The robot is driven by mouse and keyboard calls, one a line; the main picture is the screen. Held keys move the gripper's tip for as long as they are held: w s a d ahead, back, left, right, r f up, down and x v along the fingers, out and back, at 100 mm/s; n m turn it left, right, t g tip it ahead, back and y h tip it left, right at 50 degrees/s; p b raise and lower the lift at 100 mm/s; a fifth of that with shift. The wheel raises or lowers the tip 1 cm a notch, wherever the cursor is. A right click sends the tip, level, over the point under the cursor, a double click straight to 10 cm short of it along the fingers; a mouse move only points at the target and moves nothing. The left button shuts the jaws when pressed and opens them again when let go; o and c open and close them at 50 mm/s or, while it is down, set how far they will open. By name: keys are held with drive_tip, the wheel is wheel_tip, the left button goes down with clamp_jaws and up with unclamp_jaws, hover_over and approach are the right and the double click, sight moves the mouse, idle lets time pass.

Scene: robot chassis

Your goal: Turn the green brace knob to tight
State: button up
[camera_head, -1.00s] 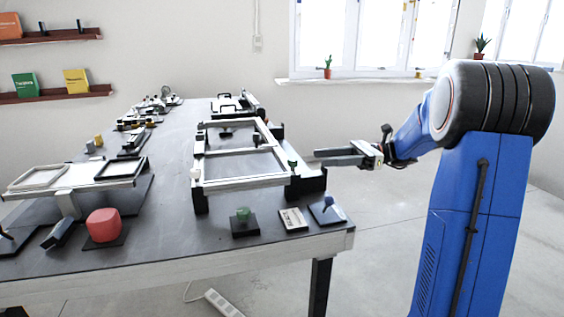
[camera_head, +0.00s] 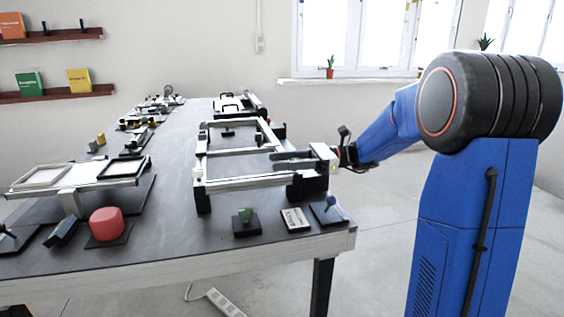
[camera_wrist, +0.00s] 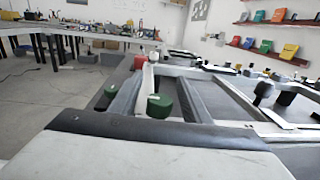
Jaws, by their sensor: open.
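The green brace knob (camera_wrist: 160,105) is a short green cylinder in the wrist view, beside a pale bar and between my two dark fingers in the picture. Whether they touch it I cannot tell. In the head view it is hidden behind my gripper (camera_head: 276,160), which is open and reaches leftward over the near right corner of the pale rectangular frame (camera_head: 245,183). The frame stands raised on dark supports. A separate green piece (camera_head: 245,214) sits on a dark base at the table's front; a green piece (camera_wrist: 107,92) also shows left of my fingers in the wrist view.
On the table (camera_head: 170,235) are a red block (camera_head: 106,223), a white card (camera_head: 294,218) and a plate with a blue knob (camera_head: 330,203). A raised tray stand (camera_head: 70,175) is at the left. Frame rails and dark posts surround my gripper. The front middle of the tabletop is clear.

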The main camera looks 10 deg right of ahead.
sight(291, 159)
drive_tip(key=shift+a, duration=0.1)
drive_tip(key=c, duration=1)
drive_tip(key=shift+c, duration=0.2)
drive_tip(key=shift+w+t, duration=0.1)
drive_tip(key=shift+t, duration=0.2)
drive_tip(key=shift+w+d+m+t+h, duration=0.3)
drive_tip(key=shift+w+m+t+h, duration=0.15)
drive_tip(key=shift+m+t+h, duration=1.3)
drive_tip(key=shift+w+d+m+t+h, duration=0.4)
drive_tip(key=shift+m+t+h, duration=0.8)
drive_tip(key=shift+m+t, duration=1.15)
drive_tip(key=shift+w+d+m+t+h, duration=0.2)
drive_tip(key=shift+w+m+t+h, duration=0.35)
drive_tip(key=shift+m+t+h, duration=1.55)
drive_tip(key=shift+d+n+t+y, duration=0.1)
drive_tip(key=shift+n+t+y, duration=0.5)
drive_tip(key=shift+t, duration=0.1)
